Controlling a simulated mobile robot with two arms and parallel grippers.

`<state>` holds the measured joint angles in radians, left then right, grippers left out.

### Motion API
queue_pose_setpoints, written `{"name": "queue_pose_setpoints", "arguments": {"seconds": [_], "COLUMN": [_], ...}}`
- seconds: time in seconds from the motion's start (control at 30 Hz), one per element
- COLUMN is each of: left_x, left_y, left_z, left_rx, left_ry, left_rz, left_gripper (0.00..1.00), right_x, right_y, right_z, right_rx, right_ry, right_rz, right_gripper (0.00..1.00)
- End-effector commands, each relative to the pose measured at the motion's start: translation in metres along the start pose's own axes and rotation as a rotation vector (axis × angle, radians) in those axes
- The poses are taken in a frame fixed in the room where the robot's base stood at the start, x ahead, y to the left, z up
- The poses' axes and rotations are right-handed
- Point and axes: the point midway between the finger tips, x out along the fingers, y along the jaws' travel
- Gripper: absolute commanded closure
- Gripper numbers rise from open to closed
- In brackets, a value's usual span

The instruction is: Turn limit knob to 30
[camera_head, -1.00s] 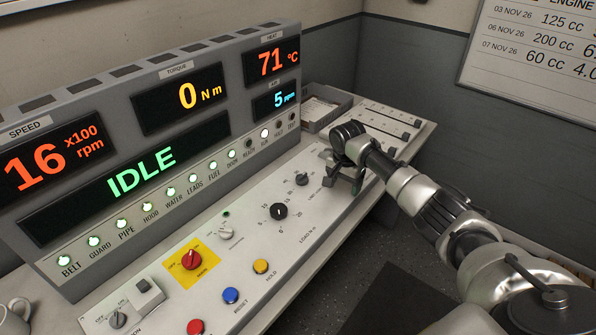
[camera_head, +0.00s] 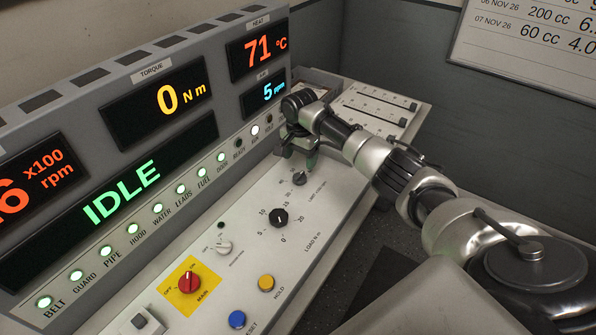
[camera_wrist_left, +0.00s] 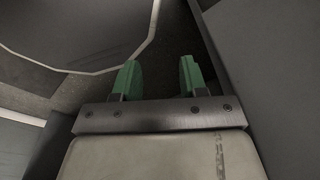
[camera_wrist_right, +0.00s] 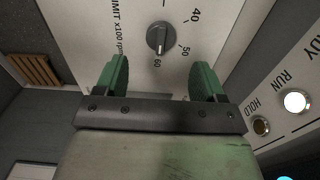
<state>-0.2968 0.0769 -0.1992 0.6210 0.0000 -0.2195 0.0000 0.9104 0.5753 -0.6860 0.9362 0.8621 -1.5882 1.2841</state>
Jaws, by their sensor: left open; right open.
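The limit knob (camera_head: 299,178) is a small dark dial on the sloped console, right of the larger load knob (camera_head: 280,218). In the right wrist view the limit knob (camera_wrist_right: 160,38) lies just beyond the fingertips, with 40, 50 and 60 printed around it. Its pointer seems to face the 60. My right gripper (camera_head: 301,157) is open and empty, close behind the knob in the head view; its green fingers (camera_wrist_right: 160,78) straddle the knob's line without touching it. My left gripper (camera_wrist_left: 160,78) is open and empty, away from the console, and outside the head view.
A red main switch (camera_head: 189,283) on a yellow plate, a white knob (camera_head: 223,247), a yellow button (camera_head: 266,283) and a blue button (camera_head: 237,319) share the console. The display housing (camera_head: 150,115) rises behind. Sliders (camera_head: 376,108) lie beyond my right arm.

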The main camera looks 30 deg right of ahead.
Motion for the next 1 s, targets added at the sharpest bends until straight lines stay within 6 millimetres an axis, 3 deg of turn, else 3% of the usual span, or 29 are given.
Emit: {"name": "queue_pose_setpoints", "arguments": {"seconds": [0.13, 0.3, 0.53, 0.77, 1.0], "left_x": [-0.002, 0.0, 0.001, 0.001, 0.001], "left_y": [0.003, 0.002, -0.003, -0.002, -0.001], "left_z": [0.02, 0.018, -0.006, -0.004, 0.005], "left_rx": [0.0, 0.001, 0.002, 0.002, 0.002], "left_ry": [-0.032, -0.029, 0.011, 0.007, -0.006], "left_rz": [0.004, 0.003, -0.003, -0.003, -0.001], "left_gripper": [0.57, 0.57, 0.57, 0.57, 0.57], "right_x": [0.031, 0.057, 0.07, 0.071, 0.07], "right_y": [0.001, 0.0, 0.0, 0.0, 0.0], "right_z": [0.001, 0.0, 0.0, 0.0, 0.0], "right_rx": [0.001, 0.001, 0.0, 0.0, 0.0], "right_ry": [-0.002, -0.001, 0.0, 0.001, 0.001], "right_rz": [0.004, 0.002, 0.001, 0.0, 0.0], "right_gripper": [0.3, 0.3, 0.3, 0.3, 0.66]}}
